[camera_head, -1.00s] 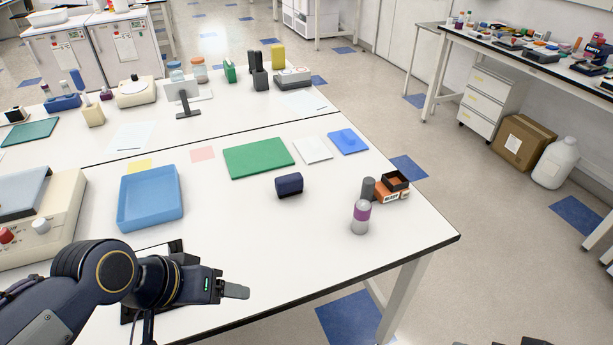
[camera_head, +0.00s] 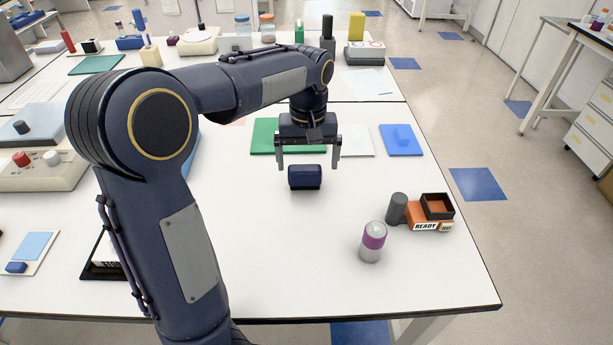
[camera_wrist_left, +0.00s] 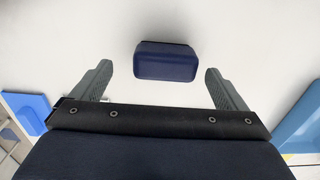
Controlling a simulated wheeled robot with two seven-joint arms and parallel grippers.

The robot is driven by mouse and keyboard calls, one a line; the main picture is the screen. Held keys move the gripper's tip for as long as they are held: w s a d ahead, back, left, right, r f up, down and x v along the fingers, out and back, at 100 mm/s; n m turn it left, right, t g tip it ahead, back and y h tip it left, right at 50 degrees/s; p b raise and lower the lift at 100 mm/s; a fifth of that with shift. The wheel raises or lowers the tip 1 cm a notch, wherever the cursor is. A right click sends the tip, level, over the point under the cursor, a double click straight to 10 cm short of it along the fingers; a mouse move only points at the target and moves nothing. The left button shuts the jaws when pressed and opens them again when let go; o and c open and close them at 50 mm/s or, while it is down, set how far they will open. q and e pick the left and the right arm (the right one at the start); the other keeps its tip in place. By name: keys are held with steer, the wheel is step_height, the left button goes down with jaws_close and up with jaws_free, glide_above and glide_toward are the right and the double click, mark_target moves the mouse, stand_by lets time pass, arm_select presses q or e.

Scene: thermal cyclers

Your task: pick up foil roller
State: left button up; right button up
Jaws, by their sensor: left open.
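A small dark navy block with rounded edges (camera_head: 305,175), which I take to be the foil roller, sits on the white table in front of the green mat. It also shows in the left wrist view (camera_wrist_left: 166,62), in the gap between the two fingers and a little beyond their tips. My left gripper (camera_head: 308,166) points down with its fingers spread, one toward each side of the block. It is open and empty, and the fingers appear apart from the block. My right gripper is not in view.
A green mat (camera_head: 264,140), a white square (camera_head: 357,143) and a blue pad (camera_head: 401,148) lie behind. A purple-banded cylinder (camera_head: 373,242), a grey cylinder (camera_head: 396,208) and an orange box (camera_head: 425,217) stand at the right. The table in front of the block is clear.

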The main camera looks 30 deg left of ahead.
mark_target(305, 168)
arm_select(q)
steer(key=f, duration=0.4)
steer(key=shift+s+a+f, duration=0.15)
steer(key=shift+a+f, duration=0.1)
steer(key=shift+f, duration=0.15)
steer(key=c, duration=1.2)
steer(key=shift+o, duration=0.2)
steer(key=shift+r, duration=0.1)
